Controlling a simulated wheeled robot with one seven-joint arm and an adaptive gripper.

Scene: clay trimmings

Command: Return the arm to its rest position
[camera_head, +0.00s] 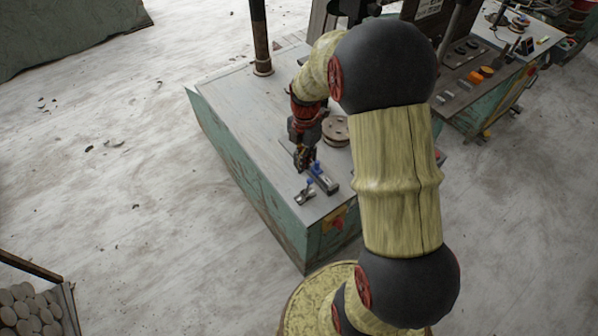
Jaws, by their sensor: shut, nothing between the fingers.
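My arm reaches from the bottom of the head view up and over the green-sided bench (232,90). My gripper (302,166) points down just above the bench top, near its front right end. It is shut and looks empty. Small metal tools with blue parts lie close by: one (304,196) is on the bench near the corner, and a longer one (325,180) is just right of my fingertips. I cannot tell whether the fingertips touch the longer one.
A second bench (480,75) with knobs stands at upper right. A crate of round pieces (68,308) is at lower left. The floor at left is mostly open.

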